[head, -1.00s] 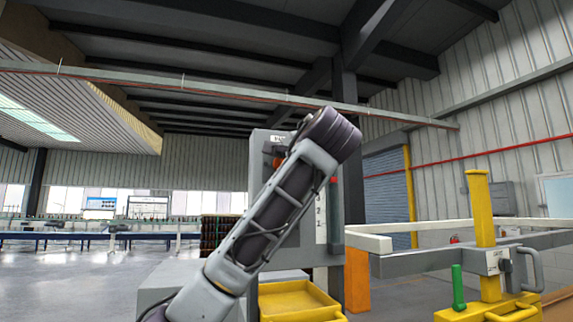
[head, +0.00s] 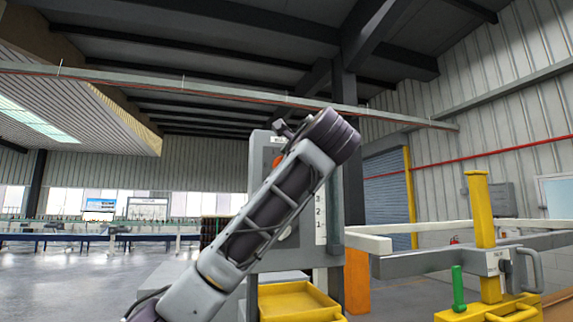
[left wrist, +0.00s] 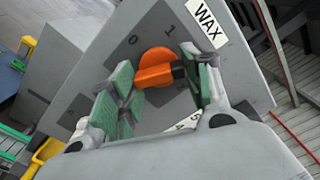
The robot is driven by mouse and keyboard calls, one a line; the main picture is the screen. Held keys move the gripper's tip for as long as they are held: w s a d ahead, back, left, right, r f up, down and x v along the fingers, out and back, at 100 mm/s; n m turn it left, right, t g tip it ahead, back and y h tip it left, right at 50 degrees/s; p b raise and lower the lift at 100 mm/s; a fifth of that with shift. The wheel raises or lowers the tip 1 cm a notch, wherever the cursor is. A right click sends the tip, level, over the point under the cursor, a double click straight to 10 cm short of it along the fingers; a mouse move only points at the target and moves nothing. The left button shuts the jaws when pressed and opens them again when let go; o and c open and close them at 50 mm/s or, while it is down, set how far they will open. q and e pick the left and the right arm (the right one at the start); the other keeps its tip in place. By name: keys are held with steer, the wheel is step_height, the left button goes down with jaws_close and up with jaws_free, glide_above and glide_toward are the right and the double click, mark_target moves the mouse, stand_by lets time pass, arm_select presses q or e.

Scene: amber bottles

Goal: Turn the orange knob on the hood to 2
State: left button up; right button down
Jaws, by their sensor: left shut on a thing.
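The orange knob (left wrist: 156,63) sits on the grey hood panel (left wrist: 75,92), below a "WAX" label (left wrist: 207,22). The marks 0 and 1 show above it; no 2 is visible around the knob. Its raised bar lies nearly level, its right end dark against the right finger. My left gripper (left wrist: 160,82) has green pads either side of the bar and is shut on it. In the head view part of the orange knob (head: 279,161) shows past my left arm, on the hood (head: 262,146). My left gripper is mostly hidden there. My right gripper is not in view.
A white number strip (head: 320,215) runs down the hood's right side. A yellow tray (head: 298,300) is below. A grey rail (head: 440,262) and yellow post (head: 481,210) stand at right. Open floor (head: 60,282) lies at left.

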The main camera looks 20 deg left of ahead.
arm_select(q)
steer(key=shift+f+m, duration=0.2)
steer(key=shift+m, duration=0.2)
steer(key=o, duration=1)
steer(key=shift+d, duration=0.1)
steer(key=shift+v, duration=6)
steer(key=shift+r, duration=0.1)
steer(key=shift+w, duration=0.1)
